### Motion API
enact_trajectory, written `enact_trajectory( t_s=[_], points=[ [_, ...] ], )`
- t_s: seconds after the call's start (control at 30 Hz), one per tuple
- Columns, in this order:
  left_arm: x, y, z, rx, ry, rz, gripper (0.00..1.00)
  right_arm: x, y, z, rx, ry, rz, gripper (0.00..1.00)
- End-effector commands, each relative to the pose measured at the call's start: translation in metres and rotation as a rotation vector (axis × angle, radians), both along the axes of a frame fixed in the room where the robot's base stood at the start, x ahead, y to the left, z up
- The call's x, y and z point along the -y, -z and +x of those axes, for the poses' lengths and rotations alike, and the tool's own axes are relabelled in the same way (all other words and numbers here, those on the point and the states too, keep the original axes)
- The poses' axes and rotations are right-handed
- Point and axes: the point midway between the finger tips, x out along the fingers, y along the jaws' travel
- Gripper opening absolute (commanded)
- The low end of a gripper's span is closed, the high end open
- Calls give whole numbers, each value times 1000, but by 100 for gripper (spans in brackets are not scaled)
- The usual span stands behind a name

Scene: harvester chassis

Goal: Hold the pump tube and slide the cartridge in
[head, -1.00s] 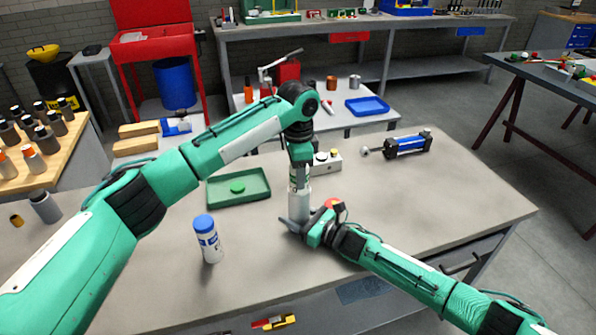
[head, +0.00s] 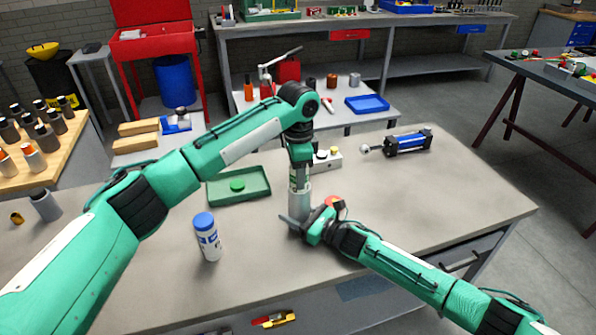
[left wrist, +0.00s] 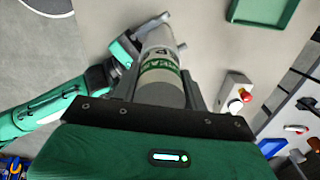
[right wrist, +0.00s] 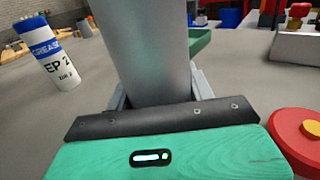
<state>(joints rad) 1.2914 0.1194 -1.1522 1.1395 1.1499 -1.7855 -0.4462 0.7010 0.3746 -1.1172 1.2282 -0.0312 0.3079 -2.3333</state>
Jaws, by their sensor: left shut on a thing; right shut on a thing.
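My left gripper (head: 300,172) is shut on the cartridge, a grey cylinder (left wrist: 160,93) with a green printed band, and holds it upright above the bench. My right gripper (head: 309,224) is shut on the pump tube (head: 299,205), a plain grey cylinder standing upright; it fills the middle of the right wrist view (right wrist: 145,45). The cartridge is roughly in line above the tube. Its lower end meets or overlaps the tube's top; I cannot tell how far it is inside. The tube's mouth is hidden in the right wrist view.
A white grease can with a blue lid (head: 207,240) stands left of the tube. A green tray (head: 262,193) lies behind it. A red round button (right wrist: 303,145) is close right of my right gripper. A blue-black cylinder (head: 408,144) lies at the back right. The bench's right side is clear.

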Motion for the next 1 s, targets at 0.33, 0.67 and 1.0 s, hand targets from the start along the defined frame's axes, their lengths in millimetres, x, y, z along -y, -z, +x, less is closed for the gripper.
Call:
enact_trajectory(
  t_s=[0.33,0.67,1.0],
  points=[
    [0,4,0,1,0,0,14,0,-1,0,1,0,1,12],
    [0,5,0,0,0,-1,14,0,-1,0,1,0,1,12],
    [0,9,0,0,0,-1,14,0,-1,0,1,0,1,12]
  ],
)
